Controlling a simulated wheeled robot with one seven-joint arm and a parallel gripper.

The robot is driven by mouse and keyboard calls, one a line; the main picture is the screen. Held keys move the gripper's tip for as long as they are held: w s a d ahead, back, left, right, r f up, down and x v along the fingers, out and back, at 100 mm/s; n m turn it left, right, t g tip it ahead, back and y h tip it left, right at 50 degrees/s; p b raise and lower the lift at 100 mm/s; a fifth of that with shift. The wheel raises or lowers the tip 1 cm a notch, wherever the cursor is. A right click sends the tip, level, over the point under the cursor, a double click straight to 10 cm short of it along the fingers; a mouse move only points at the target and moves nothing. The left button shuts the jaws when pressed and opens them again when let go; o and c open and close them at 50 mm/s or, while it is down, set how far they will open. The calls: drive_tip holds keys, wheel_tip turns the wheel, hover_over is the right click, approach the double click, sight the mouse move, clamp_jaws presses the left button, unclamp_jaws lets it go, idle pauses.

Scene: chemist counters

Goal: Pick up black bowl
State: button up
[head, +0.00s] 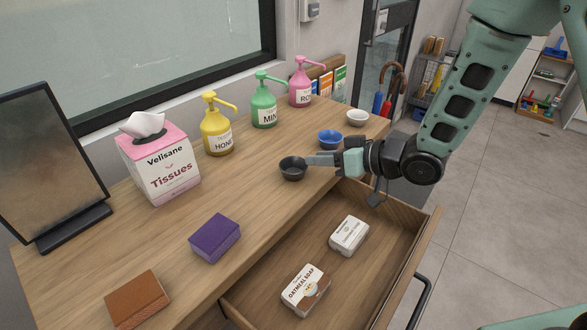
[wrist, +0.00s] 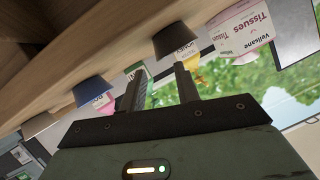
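The black bowl (head: 293,169) stands upright on the wooden counter near its front edge, above the open drawer. My gripper (head: 312,158) reaches in from the right, with its fingers level and their tips close to the bowl's right rim. In the wrist view the gripper (wrist: 158,72) has a clear gap between its two fingers, with nothing held there. The black bowl shows in the wrist view (wrist: 174,40) just beyond the tip of the right-hand finger, not centred between the fingers. I cannot tell whether that finger touches it.
A blue bowl (head: 330,139) stands close behind my fingers, and a white bowl (head: 357,118) farther back. Pump bottles (head: 218,130) and a tissue box (head: 160,165) line the wall. The open drawer (head: 345,270) holds two soap packs.

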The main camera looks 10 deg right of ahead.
sight(298, 158)
drive_tip(key=shift+p+x, duration=0.3)
drive_tip(key=shift+x, duration=1.6)
clamp_jaws()
